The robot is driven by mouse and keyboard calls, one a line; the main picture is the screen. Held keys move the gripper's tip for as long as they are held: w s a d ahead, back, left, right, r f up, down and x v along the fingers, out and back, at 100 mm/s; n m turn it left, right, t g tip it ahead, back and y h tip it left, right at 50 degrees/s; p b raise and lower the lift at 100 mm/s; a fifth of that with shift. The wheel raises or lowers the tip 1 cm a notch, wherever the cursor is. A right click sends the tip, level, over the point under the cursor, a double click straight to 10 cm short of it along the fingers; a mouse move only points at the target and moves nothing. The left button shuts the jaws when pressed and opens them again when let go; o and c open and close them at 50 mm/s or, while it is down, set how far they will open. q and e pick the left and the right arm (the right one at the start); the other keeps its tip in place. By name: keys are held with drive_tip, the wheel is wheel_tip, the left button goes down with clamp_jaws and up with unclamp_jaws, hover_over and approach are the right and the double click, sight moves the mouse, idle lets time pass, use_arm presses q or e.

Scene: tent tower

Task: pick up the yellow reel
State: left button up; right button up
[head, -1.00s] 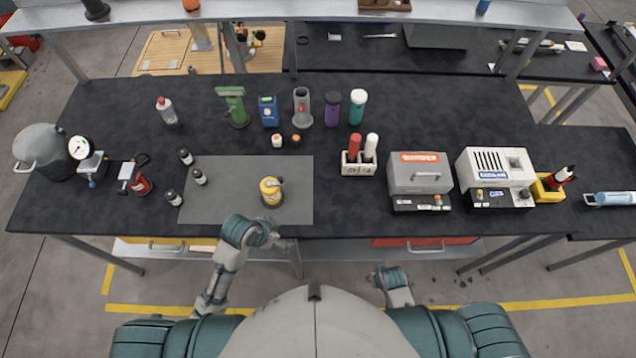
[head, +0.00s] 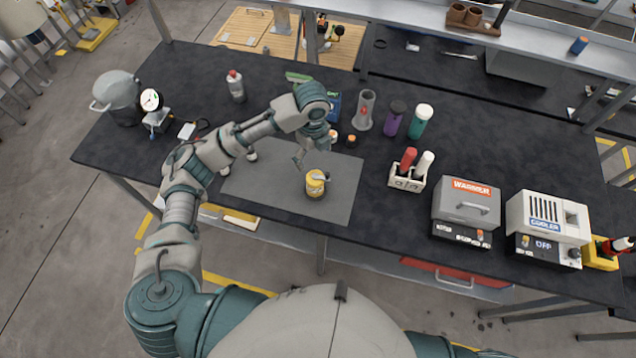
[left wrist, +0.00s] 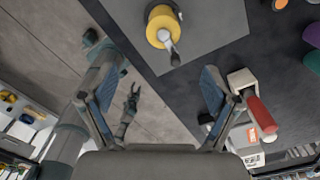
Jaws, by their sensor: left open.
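The yellow reel (head: 316,183), with a grey crank-like part on top, stands on the grey mat (head: 260,187) on the dark bench. It also shows at the top of the left wrist view (left wrist: 159,24). My left gripper (head: 300,161) is above the mat, up and left of the reel in the head view. In the left wrist view my left gripper (left wrist: 157,88) has its fingers wide apart, with nothing between them, and the reel lies beyond the tips. A small gripper, likely my right (left wrist: 132,97), shows far below; its jaw state is unclear.
A red and a white marker stand in a small holder (head: 407,183) right of the mat. A warmer (head: 466,207) and a cooler (head: 546,222) are farther right. Several bottles, including a purple one (head: 394,120), stand behind.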

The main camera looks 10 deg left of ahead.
sight(315, 176)
use_arm(q)
drive_tip(key=f, duration=0.3)
drive_tip(key=d+f, duration=0.1)
drive_tip(key=f, duration=0.4)
drive_tip(key=shift+d+f+p, duration=0.2)
drive_tip(key=shift+f+p, duration=0.15)
drive_tip(key=shift+f, duration=0.05)
drive_tip(key=shift+a+f, duration=0.25)
drive_tip(key=shift+f, duration=0.35)
drive_tip(key=f, duration=0.3)
drive_tip(key=f+p, duration=0.1)
drive_tip(key=shift+w+a+f, duration=0.2)
drive_tip(key=shift+a+f, duration=0.1)
drive_tip(key=shift+a, duration=0.1)
drive_tip(key=shift+f, duration=0.15)
drive_tip(key=shift+d, duration=0.3)
use_arm(e)
drive_tip(key=shift+w+d+r, duration=0.1)
drive_tip(key=shift+d+r, duration=0.05)
drive_tip(key=shift+r, duration=0.7)
use_arm(q)
drive_tip(key=shift+d, duration=0.1)
drive_tip(key=c, duration=1.5)
drive_tip(key=shift+a, duration=0.25)
clamp_jaws()
use_arm(e)
drive_tip(key=shift+d, duration=0.15)
